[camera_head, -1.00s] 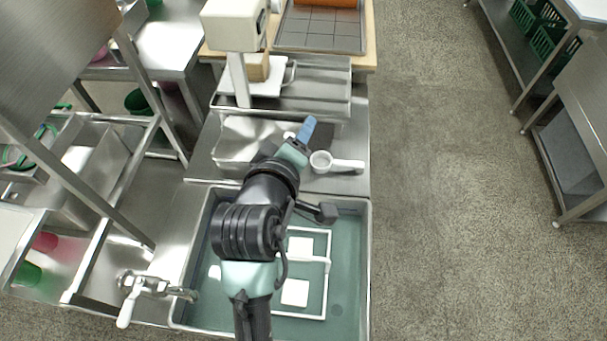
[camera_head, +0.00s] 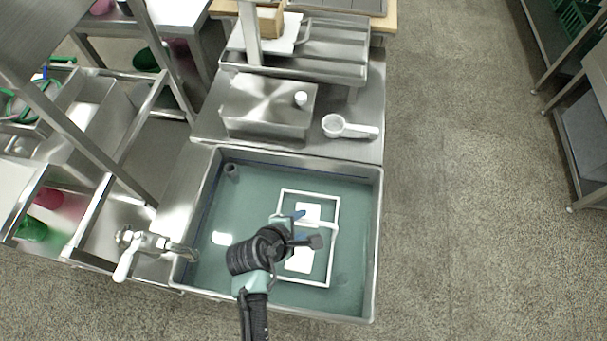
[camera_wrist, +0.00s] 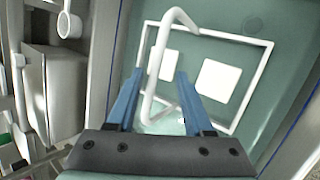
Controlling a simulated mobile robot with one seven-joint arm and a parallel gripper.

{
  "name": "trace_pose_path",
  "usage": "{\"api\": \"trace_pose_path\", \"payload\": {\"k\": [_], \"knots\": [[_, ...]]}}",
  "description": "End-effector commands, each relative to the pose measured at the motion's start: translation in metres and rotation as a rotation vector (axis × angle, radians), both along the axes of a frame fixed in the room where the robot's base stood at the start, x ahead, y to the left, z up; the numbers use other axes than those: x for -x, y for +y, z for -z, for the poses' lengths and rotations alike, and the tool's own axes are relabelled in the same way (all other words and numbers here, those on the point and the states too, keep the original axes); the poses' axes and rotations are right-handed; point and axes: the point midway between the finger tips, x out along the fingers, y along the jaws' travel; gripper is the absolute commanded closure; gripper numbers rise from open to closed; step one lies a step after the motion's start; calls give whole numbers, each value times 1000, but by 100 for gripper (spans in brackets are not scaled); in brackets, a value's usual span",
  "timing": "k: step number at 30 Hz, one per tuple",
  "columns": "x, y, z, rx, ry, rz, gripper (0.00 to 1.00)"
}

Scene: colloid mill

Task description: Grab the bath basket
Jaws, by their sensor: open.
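The bath basket is a white wire frame (camera_head: 284,196) with a raised handle, standing in the greenish water of the sink. Two white square pieces lie inside its outline. In the wrist view the basket's rim (camera_wrist: 250,40) fills the upper middle, and its curved handle (camera_wrist: 152,75) passes between my fingers. My gripper (camera_head: 300,214) is over the basket's left side in the head view. In the wrist view my gripper (camera_wrist: 158,95) has its two blue fingers apart, one on each side of the handle. I cannot tell whether either finger touches it. My arm hides part of the basket's left side.
The steel sink (camera_head: 379,230) surrounds the basket, with a tap (camera_head: 150,243) on its left edge. Behind it are a steel box (camera_head: 268,105) and a white scoop-like cup (camera_head: 350,128) on the counter. Open floor lies to the right.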

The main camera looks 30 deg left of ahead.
Motion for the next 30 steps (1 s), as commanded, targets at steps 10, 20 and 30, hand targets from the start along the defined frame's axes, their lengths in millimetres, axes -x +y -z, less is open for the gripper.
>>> {"api": "trace_pose_path", "payload": {"k": [10, 20, 30], "knots": [[-27, -2, 23, -1, -1, 1, 48], [-38, -4, 39, -2, -2, 0, 48], [-37, -4, 38, -2, -2, 0, 86]]}}
